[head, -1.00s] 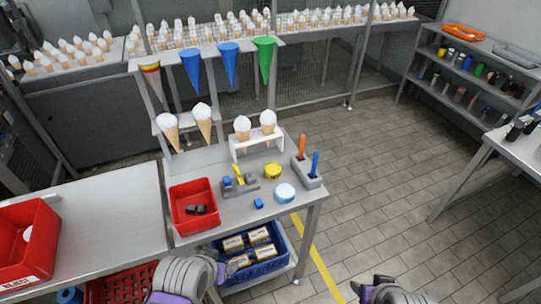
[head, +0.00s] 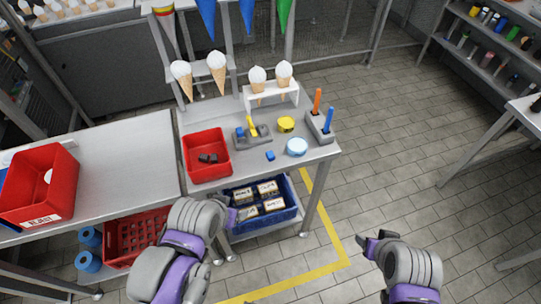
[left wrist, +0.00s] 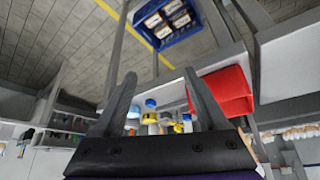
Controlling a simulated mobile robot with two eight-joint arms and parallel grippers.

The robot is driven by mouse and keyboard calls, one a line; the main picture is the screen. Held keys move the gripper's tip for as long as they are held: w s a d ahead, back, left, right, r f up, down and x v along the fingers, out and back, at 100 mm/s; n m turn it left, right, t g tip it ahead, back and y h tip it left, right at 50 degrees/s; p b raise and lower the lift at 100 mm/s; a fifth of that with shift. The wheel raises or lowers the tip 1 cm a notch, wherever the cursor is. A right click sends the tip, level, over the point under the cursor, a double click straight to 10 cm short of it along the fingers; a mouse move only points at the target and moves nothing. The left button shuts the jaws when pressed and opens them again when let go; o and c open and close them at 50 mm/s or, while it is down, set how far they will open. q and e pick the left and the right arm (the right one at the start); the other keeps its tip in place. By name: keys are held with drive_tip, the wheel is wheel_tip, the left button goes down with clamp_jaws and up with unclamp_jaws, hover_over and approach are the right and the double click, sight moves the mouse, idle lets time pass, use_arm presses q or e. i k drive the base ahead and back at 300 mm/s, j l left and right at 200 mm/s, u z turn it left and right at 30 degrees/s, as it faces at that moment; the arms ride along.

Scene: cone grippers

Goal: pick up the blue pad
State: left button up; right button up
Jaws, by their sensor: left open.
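A round light-blue pad (head: 297,146) with a pale top lies near the right front of the grey worktable (head: 215,187). A small blue block (head: 270,155) lies just left of it, and a round yellow pad (head: 286,124) lies behind it. My left gripper (head: 228,228) is low in front of the table, apart from the pad. In the left wrist view its two fingers (left wrist: 160,77) are spread and empty, with small blue and yellow items beyond them. My right gripper (head: 371,238) hangs over the floor right of the table; its opening is unclear.
A red bin (head: 207,140) with dark pieces stands left on the table. A grey fixture (head: 262,140), a holder with orange and blue handles (head: 320,132) and a white cone stand (head: 270,94) are around the pads. A blue crate (head: 289,217) sits below.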

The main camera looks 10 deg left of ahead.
sight(269, 154)
drive_tip(key=i+l+u, duration=0.2)
drive_tip(key=l, duration=0.3)
drive_tip(key=l+u, duration=0.2)
drive_tip(key=l, duration=0.25)
drive_tip(key=i+l+u, duration=0.2)
drive_tip(key=l, duration=0.35)
drive_tip(key=k, duration=0.05)
